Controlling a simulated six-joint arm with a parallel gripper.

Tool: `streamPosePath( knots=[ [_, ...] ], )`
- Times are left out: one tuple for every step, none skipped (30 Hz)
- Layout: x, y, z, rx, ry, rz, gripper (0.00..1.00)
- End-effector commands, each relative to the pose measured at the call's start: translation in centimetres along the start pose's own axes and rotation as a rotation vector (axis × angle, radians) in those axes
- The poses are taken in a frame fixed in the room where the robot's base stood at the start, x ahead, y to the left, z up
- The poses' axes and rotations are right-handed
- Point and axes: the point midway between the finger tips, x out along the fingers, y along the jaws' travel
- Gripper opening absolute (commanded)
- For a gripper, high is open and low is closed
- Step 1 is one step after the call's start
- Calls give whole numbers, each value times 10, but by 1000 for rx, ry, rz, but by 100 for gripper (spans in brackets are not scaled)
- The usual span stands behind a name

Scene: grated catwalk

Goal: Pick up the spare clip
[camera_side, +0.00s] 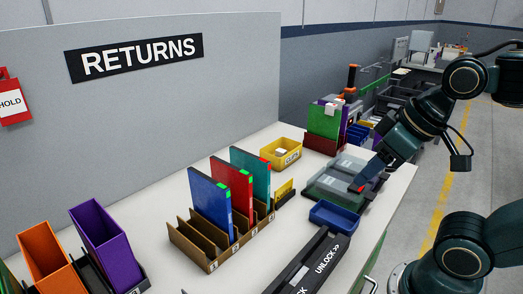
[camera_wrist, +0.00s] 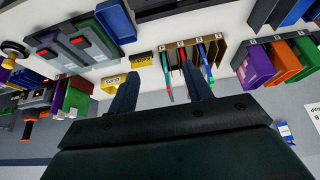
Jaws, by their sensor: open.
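I cannot make out the spare clip for certain in either view. My gripper (camera_side: 370,183) is above the grey cases at the table's right side, pointing down. In the wrist view my gripper (camera_wrist: 161,82) has its two fingers wide apart, with nothing held between them.
A cardboard rack (camera_side: 222,245) holds blue, red and teal folders. Grey cases (camera_side: 329,186) with red parts lie by a blue tray (camera_side: 328,222). A black "UNLOCK" rail (camera_side: 310,264) runs along the front. Orange and purple files (camera_side: 105,245) stand at left. A grey "RETURNS" panel (camera_side: 220,100) backs the table.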

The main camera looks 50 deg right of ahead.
Motion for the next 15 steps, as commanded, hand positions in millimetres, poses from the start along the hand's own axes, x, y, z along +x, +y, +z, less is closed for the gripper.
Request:
streamPosePath(
  knots=[
    [0,0,0,0,0,0,50],
    [0,0,0,0,0,0,50],
    [0,0,0,0,0,0,50],
    [0,0,0,0,0,0,50],
    [0,0,0,0,0,0,50],
    [0,0,0,0,0,0,50],
    [0,0,-1,0,0,0,50],
    [0,0,-1,0,0,0,50],
    [0,0,-3,0,-1,1,50],
    [0,1,-4,0,-1,1,50],
    [0,1,-6,0,-2,2,50],
    [0,1,-9,-1,-4,3,50],
    [0,2,-12,-1,-6,3,50],
    [0,2,-16,-1,-6,4,50],
    [0,3,-21,-1,-9,5,50]
  ],
)
